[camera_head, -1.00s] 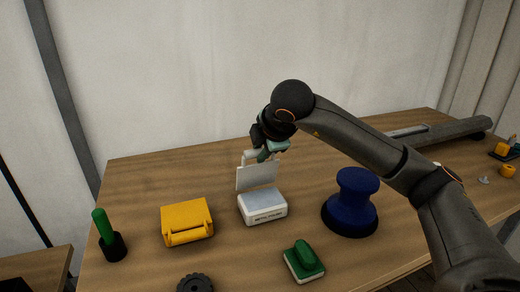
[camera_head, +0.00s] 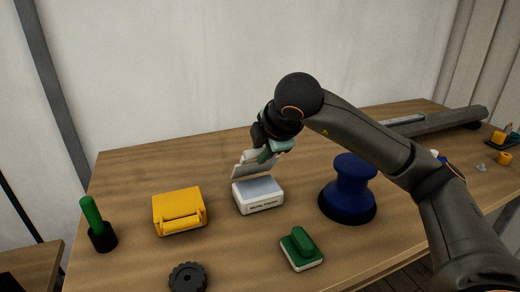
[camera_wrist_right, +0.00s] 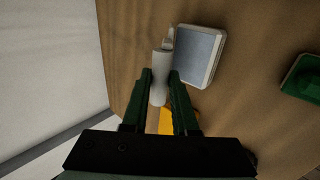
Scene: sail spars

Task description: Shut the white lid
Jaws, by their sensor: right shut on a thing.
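In the right wrist view that part (camera_wrist_right: 159,85) lies between the two fingers. The exact contact is partly hidden in the head view. My left gripper is not in view.
A yellow case (camera_head: 180,212) is left of the box, a blue spool-shaped thing (camera_head: 350,188) to its right. A green-handled block (camera_head: 301,250) and a dark toothed disc (camera_head: 188,278) lie in front. A green-handled thing (camera_head: 98,228) stands far left. A wall is behind.

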